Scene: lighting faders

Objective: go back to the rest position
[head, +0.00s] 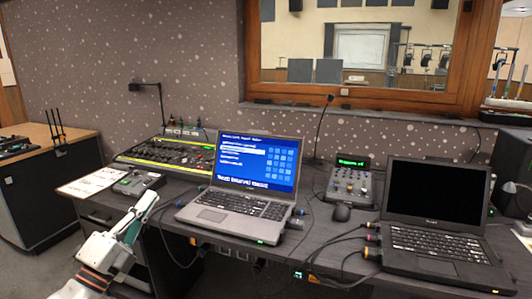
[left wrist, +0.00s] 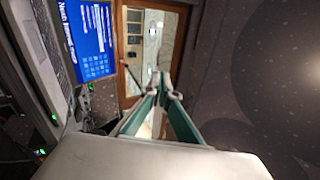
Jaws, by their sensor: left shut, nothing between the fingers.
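My left gripper (head: 147,203) is at the lower left in the head view, in front of the desk's left part. Its fingers point up and are shut with nothing between them. In the left wrist view the teal fingers of the left gripper (left wrist: 165,88) meet at their tips, with no object held. A small fader box (head: 137,183) lies on the desk just behind the fingers, apart from them as far as I can tell. A long lighting console (head: 170,153) with a yellow front strip stands further back. My right gripper is not in view.
A laptop with a blue screen (head: 258,163) stands right of the gripper. A small mixer (head: 348,185), a mouse (head: 341,213) and a dark-screened laptop (head: 433,193) are further right. Cables hang over the front edge of the desk (head: 225,229). White papers (head: 88,182) lie at the left end.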

